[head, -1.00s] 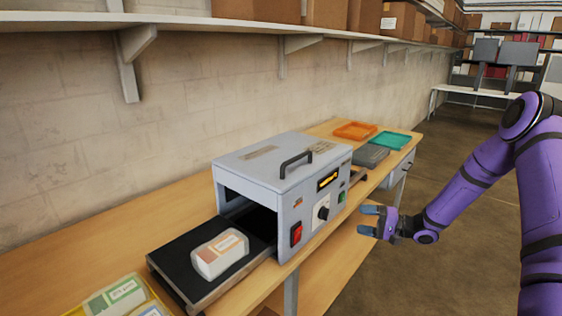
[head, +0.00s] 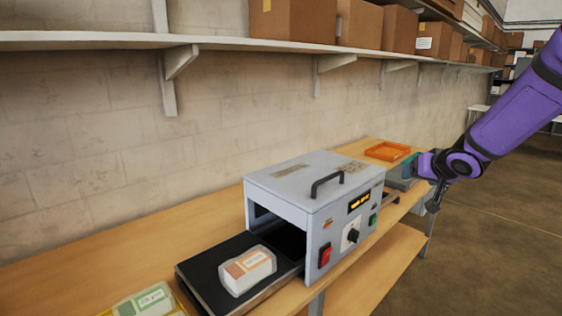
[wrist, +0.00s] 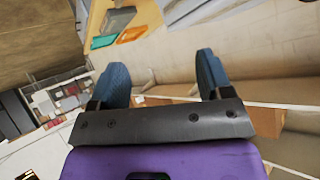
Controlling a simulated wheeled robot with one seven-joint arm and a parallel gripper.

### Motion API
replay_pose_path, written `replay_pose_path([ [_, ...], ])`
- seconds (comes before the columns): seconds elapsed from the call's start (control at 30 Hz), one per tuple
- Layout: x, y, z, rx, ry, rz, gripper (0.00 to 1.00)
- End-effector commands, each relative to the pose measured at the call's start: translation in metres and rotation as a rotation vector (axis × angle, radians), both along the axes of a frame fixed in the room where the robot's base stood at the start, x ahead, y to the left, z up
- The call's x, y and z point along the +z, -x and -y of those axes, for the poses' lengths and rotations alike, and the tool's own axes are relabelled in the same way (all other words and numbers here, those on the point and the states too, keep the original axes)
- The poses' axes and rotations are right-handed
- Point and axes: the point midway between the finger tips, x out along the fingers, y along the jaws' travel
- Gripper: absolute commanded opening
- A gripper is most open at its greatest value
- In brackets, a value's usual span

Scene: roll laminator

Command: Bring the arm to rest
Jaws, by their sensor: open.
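My gripper (head: 408,166) is at the right in the head view, at the end of my purple arm, in front of the far end of the bench. In the wrist view its two blue fingers (wrist: 163,78) stand wide apart with nothing between them. The roll laminator (head: 315,195) stands on the wooden bench, left of my gripper in the head view, with a red switch, a dial and a green button on its front. A white pack with an orange label (head: 248,270) lies on the black feed tray (head: 208,280).
An orange tray (head: 387,151) sits on the far bench; it also shows in the wrist view (wrist: 131,35), beside a teal tray (wrist: 103,42). A shelf with cardboard boxes (head: 300,20) runs above the bench. A green-labelled pack (head: 150,302) is at lower left. Open floor lies right.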

Motion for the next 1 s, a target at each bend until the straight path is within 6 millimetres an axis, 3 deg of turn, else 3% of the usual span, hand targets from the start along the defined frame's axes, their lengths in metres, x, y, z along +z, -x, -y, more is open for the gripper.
replay_pose_path([
  [0.03, 0.016, 0.012, -0.001, -0.019, 0.043, 0.000, 0.72],
  [0.2, 0.052, 0.058, -0.001, -0.086, 0.165, -0.042, 0.72],
  [0.5, 0.093, 0.160, -0.011, -0.144, 0.275, -0.170, 0.72],
  [0.7, 0.103, 0.235, -0.026, -0.112, 0.278, -0.277, 0.72],
  [1.0, 0.097, 0.336, -0.056, 0.041, 0.219, -0.415, 0.72],
])
